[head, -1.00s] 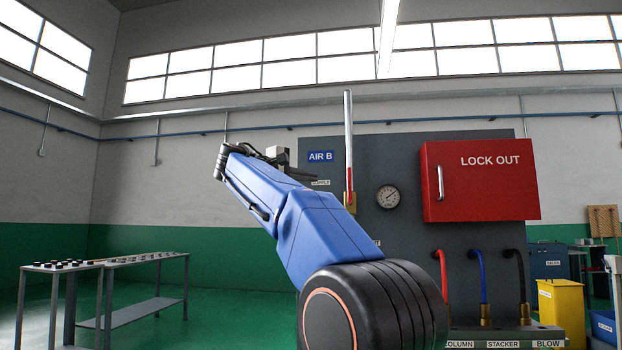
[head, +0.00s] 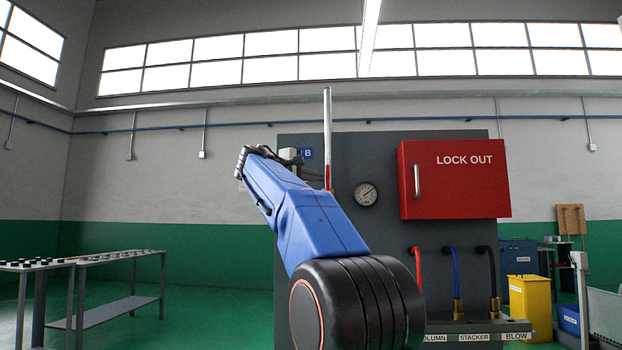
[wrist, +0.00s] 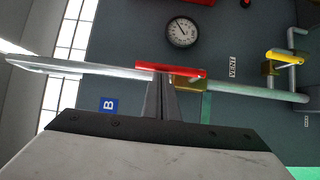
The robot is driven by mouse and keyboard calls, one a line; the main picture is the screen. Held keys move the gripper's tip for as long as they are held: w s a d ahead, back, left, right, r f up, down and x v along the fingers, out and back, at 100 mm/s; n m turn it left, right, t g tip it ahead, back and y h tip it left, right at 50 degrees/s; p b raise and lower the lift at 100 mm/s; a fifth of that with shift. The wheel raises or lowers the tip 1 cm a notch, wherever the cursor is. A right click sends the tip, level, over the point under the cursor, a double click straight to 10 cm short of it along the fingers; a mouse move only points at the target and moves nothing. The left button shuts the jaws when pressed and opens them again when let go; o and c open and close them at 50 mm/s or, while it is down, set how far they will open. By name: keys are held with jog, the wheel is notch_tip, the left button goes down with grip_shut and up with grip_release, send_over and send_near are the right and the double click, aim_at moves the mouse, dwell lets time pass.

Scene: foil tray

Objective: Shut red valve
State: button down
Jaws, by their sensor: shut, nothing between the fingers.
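The red valve's lever (wrist: 172,70) lies along the line of the silver pipe, on a brass body (wrist: 190,83), in the wrist view. In the head view a small part of the red lever (head: 327,175) shows on the upright pipe (head: 327,130), behind my arm. My gripper (wrist: 161,80) is shut and empty, its fingertips at the lever's edge in the wrist view. I cannot tell whether they touch it. In the head view my arm mostly hides the fingers and the brass body.
A yellow-handled valve (wrist: 288,56) and a gauge (wrist: 183,31) are close by on the grey panel. A red LOCK OUT box (head: 455,180) juts out at right. Red, blue and black hoses hang below it. A table (head: 100,262) stands at left, with green floor around it.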

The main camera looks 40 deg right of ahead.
dwell(0.4)
jog(key=s+d+f+m+t+y, duration=0.3)
jog(key=s+d+m+y, duration=0.3)
jog(key=s+m+y, duration=0.2)
jog(key=shift+d+f+m+t+y, duration=0.35)
jog(key=shift+m+t, duration=0.45)
jog(key=shift+m, duration=0.6)
dwell(0.5)
